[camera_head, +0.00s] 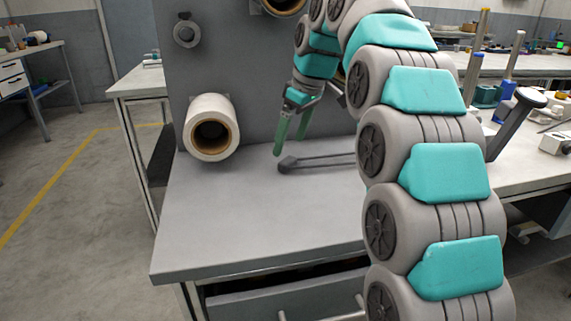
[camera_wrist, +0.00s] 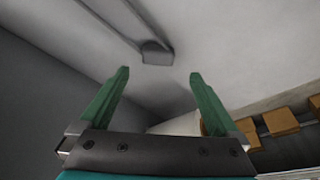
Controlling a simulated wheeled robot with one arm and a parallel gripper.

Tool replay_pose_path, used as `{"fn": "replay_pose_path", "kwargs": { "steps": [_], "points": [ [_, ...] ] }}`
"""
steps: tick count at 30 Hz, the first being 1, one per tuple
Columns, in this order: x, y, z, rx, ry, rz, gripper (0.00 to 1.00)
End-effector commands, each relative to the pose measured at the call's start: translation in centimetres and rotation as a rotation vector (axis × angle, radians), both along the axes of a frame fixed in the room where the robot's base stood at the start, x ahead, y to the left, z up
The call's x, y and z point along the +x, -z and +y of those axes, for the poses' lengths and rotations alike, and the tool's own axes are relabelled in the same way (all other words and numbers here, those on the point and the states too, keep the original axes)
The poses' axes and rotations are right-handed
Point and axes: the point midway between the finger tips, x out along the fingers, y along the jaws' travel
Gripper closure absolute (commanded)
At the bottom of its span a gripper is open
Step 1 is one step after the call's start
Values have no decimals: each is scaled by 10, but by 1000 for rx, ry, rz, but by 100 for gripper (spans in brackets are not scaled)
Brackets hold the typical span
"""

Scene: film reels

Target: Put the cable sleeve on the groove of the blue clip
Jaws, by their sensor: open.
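My gripper (camera_head: 289,146) hangs fingers-down over the back of the grey bench, in front of the upright grey panel. In the wrist view my gripper (camera_wrist: 160,80) has its two green fingers wide apart with nothing between them. I cannot make out the cable sleeve or the blue clip with its groove in either view. My arm hides part of the bench and panel in the head view.
A dark grey bar (camera_head: 318,162) with a blunt end lies on the bench (camera_head: 245,215) near the fingertips; the bar (camera_wrist: 157,55) also shows in the wrist view. A white roll (camera_head: 205,110) projects from the panel (camera_head: 255,75). The front-left benchtop is clear.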

Motion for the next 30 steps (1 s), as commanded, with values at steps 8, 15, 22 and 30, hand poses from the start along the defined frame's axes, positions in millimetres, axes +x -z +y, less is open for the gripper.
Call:
{"fn": "replay_pose_path", "kwargs": {
  "steps": [8, 15, 22, 30],
  "points": [
    [2, 11, 1, 1, 0, -2, 3],
    [4, 37, 0, -1, 0, 3, 3],
    [8, 55, 5, 1, -1, -2, 3],
    [8, 54, 5, 1, 0, -3, 12]
  ]
}}
